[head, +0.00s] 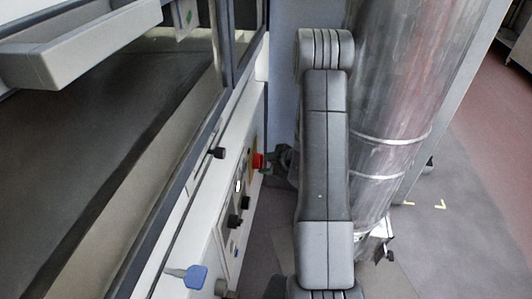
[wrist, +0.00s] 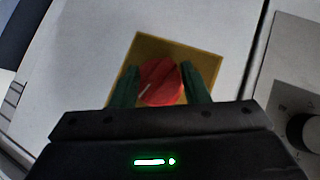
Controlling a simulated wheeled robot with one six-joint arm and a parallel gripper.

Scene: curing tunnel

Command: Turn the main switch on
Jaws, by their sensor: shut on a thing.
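The main switch is a round red knob (wrist: 160,82) on a yellow square plate (wrist: 205,57) set in a light panel, seen in the wrist view. A short pale mark on the knob points obliquely to the lower left. My gripper (wrist: 160,84) has its two green fingers on either side of the knob and is shut on it. In the head view the red knob (head: 257,161) shows at the panel's edge, with my gripper (head: 268,163) at it from the right. The arm hides part of the gripper there.
Black knobs (head: 235,221) sit lower on the same panel. A large metal pipe (head: 392,110) stands close behind my arm. A grey box with a dark dial (wrist: 303,132) is at the right of the wrist view.

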